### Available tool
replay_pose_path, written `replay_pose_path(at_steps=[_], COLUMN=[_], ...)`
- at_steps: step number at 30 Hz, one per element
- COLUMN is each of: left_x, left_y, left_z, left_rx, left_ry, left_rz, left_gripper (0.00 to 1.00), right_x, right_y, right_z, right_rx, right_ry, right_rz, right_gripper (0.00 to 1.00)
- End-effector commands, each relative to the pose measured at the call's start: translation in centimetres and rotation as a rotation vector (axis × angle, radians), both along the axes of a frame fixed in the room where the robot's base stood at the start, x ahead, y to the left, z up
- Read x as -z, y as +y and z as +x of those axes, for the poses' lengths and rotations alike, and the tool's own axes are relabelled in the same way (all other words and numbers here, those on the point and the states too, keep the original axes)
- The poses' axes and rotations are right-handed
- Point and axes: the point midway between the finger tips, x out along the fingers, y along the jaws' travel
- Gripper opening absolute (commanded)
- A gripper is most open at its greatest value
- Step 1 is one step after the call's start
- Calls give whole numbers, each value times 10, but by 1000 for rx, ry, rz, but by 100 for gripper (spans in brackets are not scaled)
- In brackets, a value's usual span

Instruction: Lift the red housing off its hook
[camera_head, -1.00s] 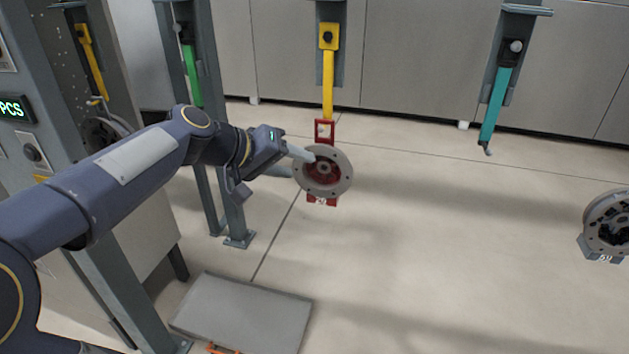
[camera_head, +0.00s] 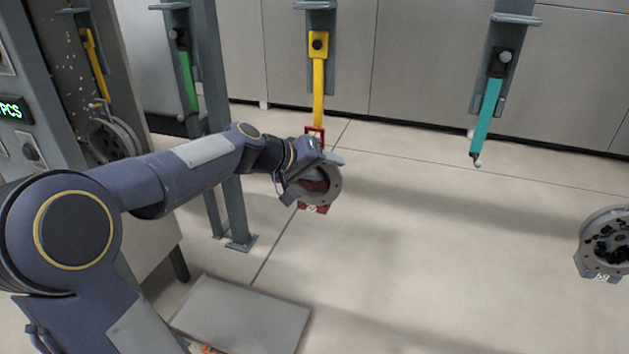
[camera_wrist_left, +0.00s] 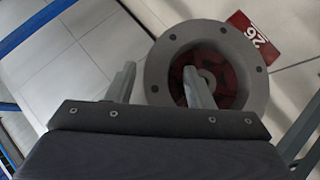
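The red housing (camera_head: 318,208) hangs from the yellow hook (camera_head: 318,90) by a red frame at its top. It has a round grey flange with bolt holes and a red inside. My left gripper (camera_head: 330,158) is at the housing's upper left and covers part of it. In the left wrist view the gripper's two fingers (camera_wrist_left: 159,70) are apart. One finger is outside the flange's left rim, the other in front of the red inside (camera_wrist_left: 225,78). Contact cannot be told. My right gripper is not in view.
A teal hook (camera_head: 486,120) hangs empty at the right. Another grey housing (camera_head: 604,245) is at the right edge. A green hook (camera_head: 189,80) and a steel post (camera_head: 234,200) stand behind my left arm. A grey plate (camera_head: 245,315) lies at the bottom. Open floor lies to the right.

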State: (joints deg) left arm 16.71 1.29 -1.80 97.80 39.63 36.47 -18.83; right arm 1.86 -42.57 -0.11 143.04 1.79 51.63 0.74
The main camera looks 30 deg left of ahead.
Motion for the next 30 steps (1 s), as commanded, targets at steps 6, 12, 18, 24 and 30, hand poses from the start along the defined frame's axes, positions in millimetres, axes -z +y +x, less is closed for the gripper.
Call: replay_pose_path(at_steps=[6,12,18,24,30], left_x=[0,-4,-4,-11,-26], left_y=[0,0,0,0,-2], left_z=[0,0,0,1,4], left_rx=[0,0,-1,0,2], left_ry=[0,-8,-6,-7,-7], left_rz=[0,2,2,2,1], left_gripper=[19,0,0,0,0], right_x=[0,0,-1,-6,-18], right_y=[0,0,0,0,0], right_z=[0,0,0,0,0], right_rx=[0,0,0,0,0], right_ry=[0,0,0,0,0], right_rz=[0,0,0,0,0], right_gripper=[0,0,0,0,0])
